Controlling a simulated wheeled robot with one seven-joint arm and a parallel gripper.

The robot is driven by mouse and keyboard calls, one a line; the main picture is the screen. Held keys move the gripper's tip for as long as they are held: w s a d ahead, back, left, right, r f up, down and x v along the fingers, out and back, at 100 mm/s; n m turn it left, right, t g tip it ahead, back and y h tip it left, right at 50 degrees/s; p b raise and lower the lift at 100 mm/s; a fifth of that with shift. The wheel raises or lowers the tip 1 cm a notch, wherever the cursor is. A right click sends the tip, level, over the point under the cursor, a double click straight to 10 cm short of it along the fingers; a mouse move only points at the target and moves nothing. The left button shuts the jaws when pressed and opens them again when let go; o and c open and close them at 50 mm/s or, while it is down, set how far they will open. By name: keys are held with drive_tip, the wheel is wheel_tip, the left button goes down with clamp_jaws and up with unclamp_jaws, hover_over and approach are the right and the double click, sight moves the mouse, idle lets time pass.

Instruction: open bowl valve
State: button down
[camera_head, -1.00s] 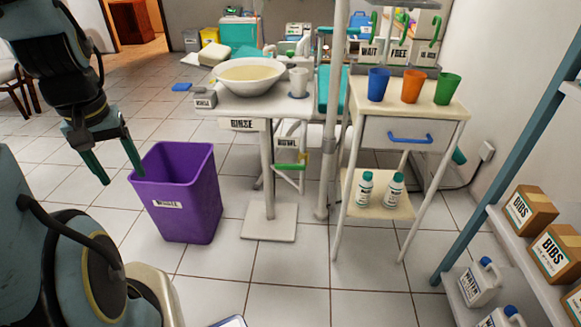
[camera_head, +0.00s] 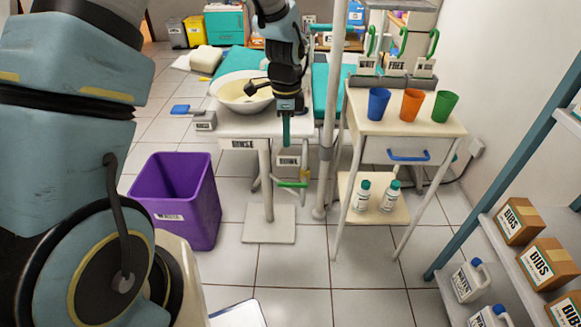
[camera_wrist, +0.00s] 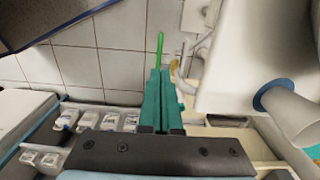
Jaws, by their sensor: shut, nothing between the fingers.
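The white bowl (camera_head: 226,92) stands on a small white table (camera_head: 222,124) at centre, partly hidden by my arm. The lever lies roughly level. My gripper (camera_head: 285,143) points down in front of the table's right edge, above the lever, with its green fingers together and nothing between them. In the wrist view, the closed fingers (camera_wrist: 162,72) point toward the thin green lever (camera_wrist: 160,48); contact cannot be told.
A white pole (camera_head: 327,130) stands just right of the valve. A cart (camera_head: 360,120) with coloured cups is further right. A purple bin (camera_head: 175,200) stands left of the table. A shelf with boxes (camera_head: 545,262) is at far right.

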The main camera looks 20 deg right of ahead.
sight(288, 182)
drive_tip(key=shift+d, duration=0.1)
wheel_tip(288, 182, down, 14)
drive_tip(key=shift+f+p, duration=0.1)
drive_tip(key=shift+p, duration=0.4)
idle(0.7)
